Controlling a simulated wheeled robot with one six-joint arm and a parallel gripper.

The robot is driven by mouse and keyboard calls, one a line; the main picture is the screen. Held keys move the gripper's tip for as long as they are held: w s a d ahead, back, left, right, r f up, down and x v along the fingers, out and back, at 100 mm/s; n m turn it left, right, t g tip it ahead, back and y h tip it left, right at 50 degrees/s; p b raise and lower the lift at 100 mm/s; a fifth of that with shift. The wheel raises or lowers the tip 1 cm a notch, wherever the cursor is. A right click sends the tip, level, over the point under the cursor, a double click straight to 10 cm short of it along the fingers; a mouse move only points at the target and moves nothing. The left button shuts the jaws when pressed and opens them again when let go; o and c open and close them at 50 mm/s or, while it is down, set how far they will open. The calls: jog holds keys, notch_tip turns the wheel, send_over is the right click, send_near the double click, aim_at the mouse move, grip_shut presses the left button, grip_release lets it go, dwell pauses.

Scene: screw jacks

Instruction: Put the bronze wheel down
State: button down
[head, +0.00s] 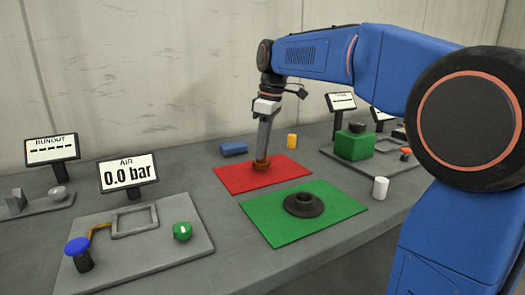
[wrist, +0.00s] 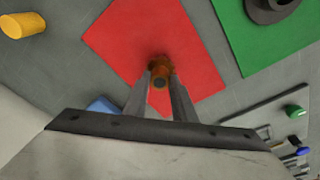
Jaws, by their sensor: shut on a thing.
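The bronze wheel (head: 261,165) is small and orange-brown, at the tip of my gripper (head: 263,155) over the red mat (head: 235,178). In the wrist view my gripper (wrist: 160,82) is shut on the bronze wheel (wrist: 160,68), which sits between the fingertips with the red mat (wrist: 130,45) behind it. The fingers hide part of it. In the head view it is low over the mat's back middle; I cannot tell whether it touches the mat.
A dark flanged part (head: 303,204) stands on the green mat (head: 270,228) in front. A panel with an air display (head: 128,172) is at left. The red mat's front is clear.

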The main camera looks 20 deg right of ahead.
aim_at(268, 163)
jog(key=shift+f, duration=0.5)
jog(key=c, duration=1.5)
grip_release()
jog(key=shift+f, duration=0.15)
jog(key=shift+o, duration=0.2)
notch_tip(268, 163, up, 12)
jog(key=s+d, duration=0.1)
jog(key=shift+d, duration=0.25)
jog(key=shift+s, duration=0.1)
